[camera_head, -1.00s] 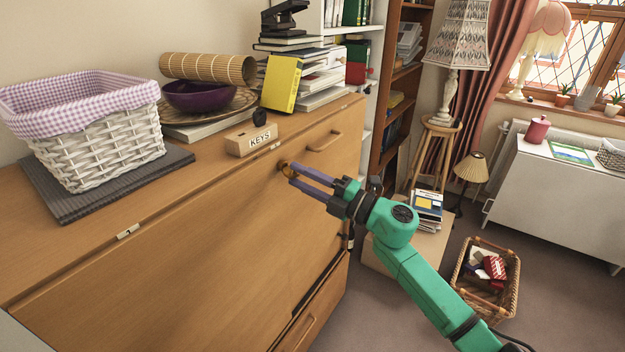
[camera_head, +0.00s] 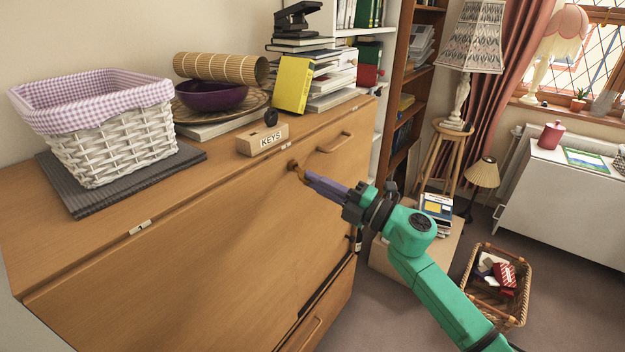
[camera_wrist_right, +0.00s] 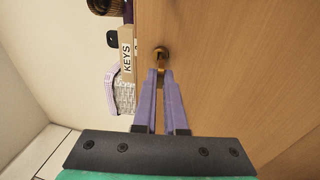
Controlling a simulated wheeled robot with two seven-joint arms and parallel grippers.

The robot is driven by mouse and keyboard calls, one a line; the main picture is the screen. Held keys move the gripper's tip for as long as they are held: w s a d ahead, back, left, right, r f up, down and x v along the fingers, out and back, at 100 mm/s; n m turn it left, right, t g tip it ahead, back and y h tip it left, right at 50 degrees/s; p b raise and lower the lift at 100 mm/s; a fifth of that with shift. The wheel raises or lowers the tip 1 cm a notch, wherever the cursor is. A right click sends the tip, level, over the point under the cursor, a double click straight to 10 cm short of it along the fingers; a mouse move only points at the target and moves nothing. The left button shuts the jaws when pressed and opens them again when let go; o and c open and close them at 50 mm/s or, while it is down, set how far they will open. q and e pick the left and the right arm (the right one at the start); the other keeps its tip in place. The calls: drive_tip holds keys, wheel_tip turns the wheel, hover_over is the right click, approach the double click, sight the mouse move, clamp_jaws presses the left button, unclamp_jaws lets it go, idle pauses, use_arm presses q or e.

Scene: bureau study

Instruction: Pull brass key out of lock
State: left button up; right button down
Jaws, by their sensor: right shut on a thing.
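The brass key (camera_head: 302,174) is at the lock (camera_head: 292,165) in the wooden front of the bureau (camera_head: 200,240), just below the top edge. In the right wrist view the key (camera_wrist_right: 160,62) shows between my fingertips and the round brass lock (camera_wrist_right: 160,51). My right gripper (camera_head: 308,180) has its purple fingers shut on the key's outer end. In the right wrist view the gripper (camera_wrist_right: 160,73) points straight at the lock. How far the key sits inside the lock is hidden. My left gripper is not in view.
A wooden KEYS box (camera_head: 262,141) stands on the bureau top above the lock. A drawer handle (camera_head: 334,143) is to the right. A white wicker basket (camera_head: 115,145) and a yellow book (camera_head: 293,85) stand on top.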

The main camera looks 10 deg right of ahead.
sight(309, 182)
drive_tip(key=shift+s+d+f+b, duration=0.15)
drive_tip(key=shift+s+d, duration=0.2)
drive_tip(key=shift+s, duration=0.3)
drive_tip(key=shift+s+d+f+b, duration=0.1)
drive_tip(key=shift+s+d+b, duration=0.1)
drive_tip(key=shift+s+d, duration=0.3)
drive_tip(key=shift+s+d+f+b, duration=0.15)
drive_tip(key=shift+s+d, duration=0.1)
drive_tip(key=shift+s, duration=0.5)
